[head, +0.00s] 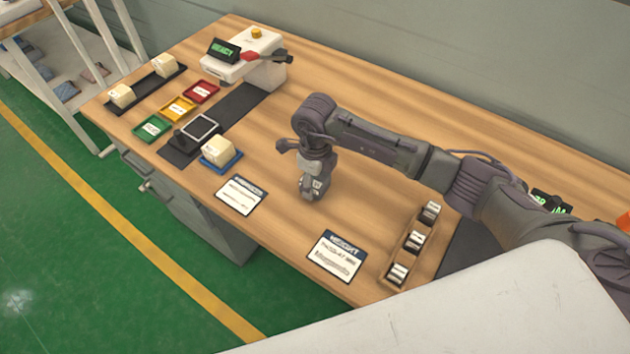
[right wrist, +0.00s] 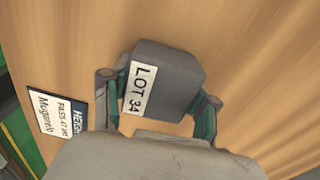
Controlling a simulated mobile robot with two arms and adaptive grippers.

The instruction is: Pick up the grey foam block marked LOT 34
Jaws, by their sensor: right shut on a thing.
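The grey foam block (right wrist: 180,82) marked LOT 34 sits between the two fingers of my right gripper (right wrist: 160,103) in the right wrist view. The fingers touch it on both sides and the gripper is shut on it. Its white label faces the left finger side of the picture. In the head view my right gripper (head: 313,190) points down over the middle of the table, and the block is hard to make out there. I cannot tell whether the block touches the tabletop. My left gripper is not in view.
The wooden table (head: 330,65) carries a white card (head: 241,195) and another card (head: 336,256) near its front edge. A rack (head: 412,243) of small labelled blocks stands at right. Coloured trays, including a blue one (head: 222,163), and a white machine (head: 245,58) stand at left.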

